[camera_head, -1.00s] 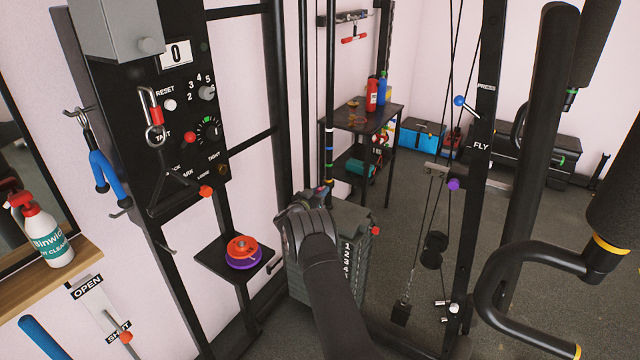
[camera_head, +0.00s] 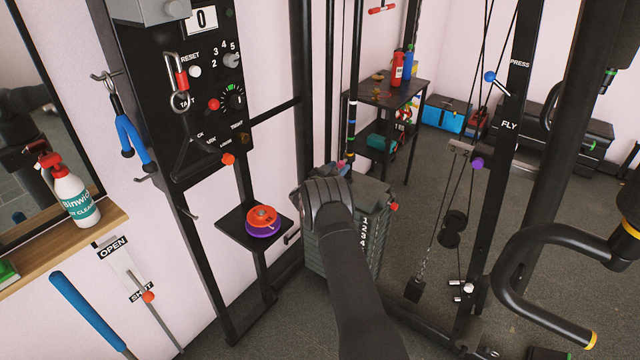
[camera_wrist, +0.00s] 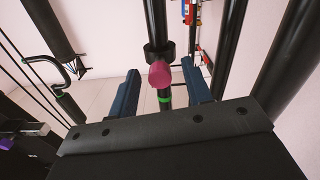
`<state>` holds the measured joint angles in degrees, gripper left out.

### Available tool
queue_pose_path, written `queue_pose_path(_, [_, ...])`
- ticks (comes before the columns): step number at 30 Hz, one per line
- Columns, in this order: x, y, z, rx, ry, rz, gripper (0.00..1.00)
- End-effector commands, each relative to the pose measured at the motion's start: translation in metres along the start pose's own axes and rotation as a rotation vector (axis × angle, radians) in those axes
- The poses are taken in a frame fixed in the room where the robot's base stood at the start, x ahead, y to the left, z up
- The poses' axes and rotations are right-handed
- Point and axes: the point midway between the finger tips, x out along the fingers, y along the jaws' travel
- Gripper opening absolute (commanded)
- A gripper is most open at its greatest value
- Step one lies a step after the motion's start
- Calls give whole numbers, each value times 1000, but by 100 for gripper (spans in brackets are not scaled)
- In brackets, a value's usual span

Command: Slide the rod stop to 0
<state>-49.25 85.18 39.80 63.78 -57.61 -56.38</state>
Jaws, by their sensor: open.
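The rod stop is a black collar with a pink knob (camera_wrist: 159,74) on a dark upright rod (camera_wrist: 155,25). In the wrist view the knob lies between the two blue-grey fingers of my gripper (camera_wrist: 162,85), which stand apart with a gap on each side. A green band shows on the rod just below the knob. In the head view the rod (camera_head: 352,110) carries coloured bands, and a bit of the pink knob (camera_head: 341,164) shows just above my wrist. My wrist hides the fingers there. I cannot read a 0 mark on the rod.
A weight stack (camera_head: 365,215) with numbers stands under my wrist. A small shelf with orange and purple discs (camera_head: 262,221) is to the left. A black control panel (camera_head: 205,90) shows 0 on its display. A cable frame (camera_head: 505,150) stands to the right.

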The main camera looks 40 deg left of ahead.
Motion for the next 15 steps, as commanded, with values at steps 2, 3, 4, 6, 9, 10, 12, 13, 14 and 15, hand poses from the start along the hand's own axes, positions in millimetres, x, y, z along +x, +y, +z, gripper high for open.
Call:
queue_pose_path(2, [-15, -1, -1, -1, 0, -3, 45])
queue_pose_path(3, [-23, -1, -1, -2, 0, -3, 45])
queue_pose_path(4, [-30, -1, -1, -2, 0, -3, 45])
queue_pose_path(6, [-44, 0, -1, -3, 1, -3, 45])
queue_pose_path(9, [-68, -1, -1, -3, 0, -3, 45])
queue_pose_path(10, [-75, -1, -1, -2, 0, -4, 45])
queue_pose_path(12, [-93, -1, 0, -3, -1, -4, 45])
queue_pose_path(13, [-99, 0, -1, -2, 0, -4, 45])
queue_pose_path(14, [-106, 0, 0, -2, 0, -3, 45])
queue_pose_path(15, [-115, -1, 0, -2, 0, -4, 45])
